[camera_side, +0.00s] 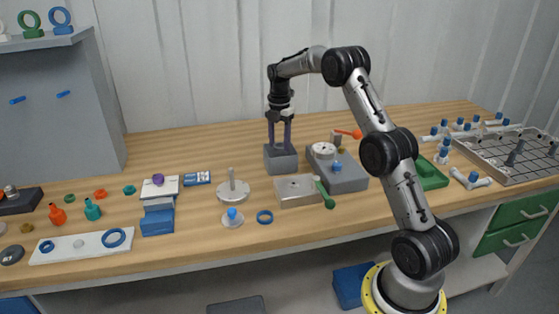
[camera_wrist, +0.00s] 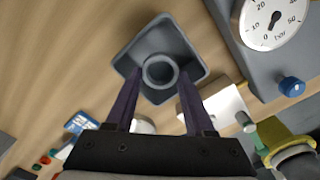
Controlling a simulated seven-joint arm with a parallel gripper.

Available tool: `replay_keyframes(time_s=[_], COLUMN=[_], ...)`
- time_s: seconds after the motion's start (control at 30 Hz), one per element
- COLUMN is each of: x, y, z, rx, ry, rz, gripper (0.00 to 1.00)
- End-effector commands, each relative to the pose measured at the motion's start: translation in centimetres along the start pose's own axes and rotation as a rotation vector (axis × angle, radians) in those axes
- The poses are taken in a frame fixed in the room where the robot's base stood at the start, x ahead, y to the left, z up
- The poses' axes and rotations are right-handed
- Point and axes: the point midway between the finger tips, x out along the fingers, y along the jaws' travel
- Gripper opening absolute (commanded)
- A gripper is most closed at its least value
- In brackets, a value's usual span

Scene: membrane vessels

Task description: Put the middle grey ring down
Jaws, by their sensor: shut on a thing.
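In the wrist view, the middle grey ring (camera_wrist: 160,57) sits between my two purple fingertips, over or inside a square grey open-topped box (camera_wrist: 190,52). My gripper (camera_wrist: 161,74) is shut on the ring's outer sides. In the side view, my gripper (camera_side: 280,143) points straight down, with its fingertips at the open top of the grey box (camera_side: 281,160). The ring is hidden there by the box and fingers. I cannot tell whether the ring touches the box floor.
A grey block with a pressure gauge (camera_side: 323,151) stands just right of the box. A metal block (camera_side: 297,191) with a green-handled tool (camera_side: 325,194) lies in front. A metal disc with a post (camera_side: 233,191) is front left. Bare wood lies left and behind.

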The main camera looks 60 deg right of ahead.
Motion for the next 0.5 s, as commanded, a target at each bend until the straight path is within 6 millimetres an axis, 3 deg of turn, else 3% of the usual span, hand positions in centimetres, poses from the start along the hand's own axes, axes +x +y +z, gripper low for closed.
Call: replay_keyframes(time_s=[0.5], x=[6.1], y=[0.0], z=[-0.1], rx=[0.000], ry=[0.001], rz=[-0.001], gripper=[0.03])
